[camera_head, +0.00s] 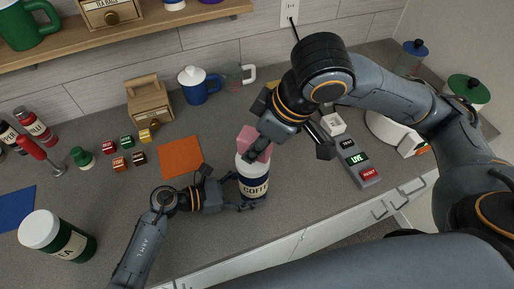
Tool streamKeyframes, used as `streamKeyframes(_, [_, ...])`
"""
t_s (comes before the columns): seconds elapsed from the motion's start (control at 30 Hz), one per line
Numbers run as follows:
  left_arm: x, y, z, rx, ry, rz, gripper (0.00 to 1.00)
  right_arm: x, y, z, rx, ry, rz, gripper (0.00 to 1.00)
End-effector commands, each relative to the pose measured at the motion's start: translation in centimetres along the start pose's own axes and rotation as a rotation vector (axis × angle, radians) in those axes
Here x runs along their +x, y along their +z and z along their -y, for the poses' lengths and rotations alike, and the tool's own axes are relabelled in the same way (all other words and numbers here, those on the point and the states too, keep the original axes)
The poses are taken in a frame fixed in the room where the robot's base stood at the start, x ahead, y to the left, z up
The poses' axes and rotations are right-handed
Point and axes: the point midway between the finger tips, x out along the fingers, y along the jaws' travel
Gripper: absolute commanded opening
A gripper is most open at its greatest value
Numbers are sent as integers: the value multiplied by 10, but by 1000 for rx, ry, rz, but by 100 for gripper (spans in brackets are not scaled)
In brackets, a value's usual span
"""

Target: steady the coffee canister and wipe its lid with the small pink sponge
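My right gripper (262,140) is above the canister and shut on the small pink sponge (252,143).
An orange mat (181,157) lies left of the canister. A grey button panel (354,160) lies to the right.

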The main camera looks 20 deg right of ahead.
Motion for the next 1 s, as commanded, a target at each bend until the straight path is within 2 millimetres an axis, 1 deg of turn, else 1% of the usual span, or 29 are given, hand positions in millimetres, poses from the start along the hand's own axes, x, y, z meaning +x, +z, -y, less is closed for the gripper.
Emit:
streamKeyframes(0.2, [0,-1,0,-1,1,-1,38,-19,-9,-1,0,2,-3,0])
streamKeyframes(0.37, [0,-1,0,0,1,-2,38,-28,-12,0,-1,0,-2,0])
streamKeyframes(1.0, [0,-1,0,0,1,-2,38,-29,-12,0,0,0,0,0])
